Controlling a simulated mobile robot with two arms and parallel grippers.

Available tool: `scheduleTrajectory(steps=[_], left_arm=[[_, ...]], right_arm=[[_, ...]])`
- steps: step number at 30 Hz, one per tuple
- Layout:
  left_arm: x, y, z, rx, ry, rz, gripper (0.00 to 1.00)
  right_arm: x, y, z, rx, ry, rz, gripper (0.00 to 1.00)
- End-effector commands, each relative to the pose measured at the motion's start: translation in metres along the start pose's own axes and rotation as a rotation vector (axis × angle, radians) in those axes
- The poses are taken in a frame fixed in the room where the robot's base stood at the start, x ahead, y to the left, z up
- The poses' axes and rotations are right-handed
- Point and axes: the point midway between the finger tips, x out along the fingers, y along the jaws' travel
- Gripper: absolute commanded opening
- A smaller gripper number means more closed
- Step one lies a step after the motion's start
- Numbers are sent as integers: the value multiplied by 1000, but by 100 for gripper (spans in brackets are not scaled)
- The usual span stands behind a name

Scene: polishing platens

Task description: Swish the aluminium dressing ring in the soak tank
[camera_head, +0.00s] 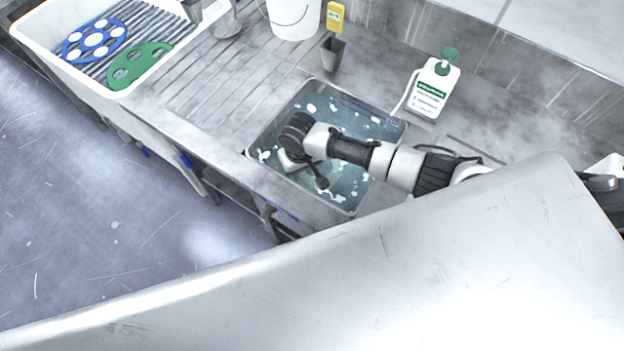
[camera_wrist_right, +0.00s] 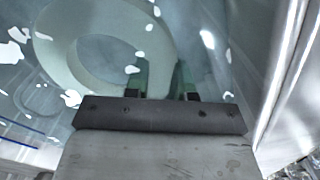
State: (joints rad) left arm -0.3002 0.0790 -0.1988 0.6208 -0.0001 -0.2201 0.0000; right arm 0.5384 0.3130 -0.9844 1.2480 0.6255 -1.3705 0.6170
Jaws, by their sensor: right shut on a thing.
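The soak tank (camera_head: 262,133) is a rectangular basin of greenish water sunk in the steel bench, with white patches on the surface. My right arm reaches into it from the right. My right gripper (camera_wrist_right: 162,75) points down into the water, its fingers hidden below the wrist in the head view. In the right wrist view the dressing ring (camera_wrist_right: 62,60) is a pale, broad ring under the water. The fingers are shut on its near right edge. The ring is mostly hidden in the head view. My left gripper is out of view.
A white bottle with a green pump (camera_head: 434,88) stands behind the tank. A grey cup (camera_head: 333,54), a yellow bottle (camera_head: 336,16) and a white bucket (camera_head: 291,18) stand further back. The ribbed drainboard between is clear.

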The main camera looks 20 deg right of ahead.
Motion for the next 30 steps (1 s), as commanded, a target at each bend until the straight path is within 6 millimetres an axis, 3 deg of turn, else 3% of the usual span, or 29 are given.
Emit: scheduleTrajectory(steps=[11, 30], left_arm=[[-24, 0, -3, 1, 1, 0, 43], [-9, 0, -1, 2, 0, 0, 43]], right_arm=[[-22, 0, -1, 0, 1, -1, 0], [2, 0, -1, 0, 3, 0, 0]])
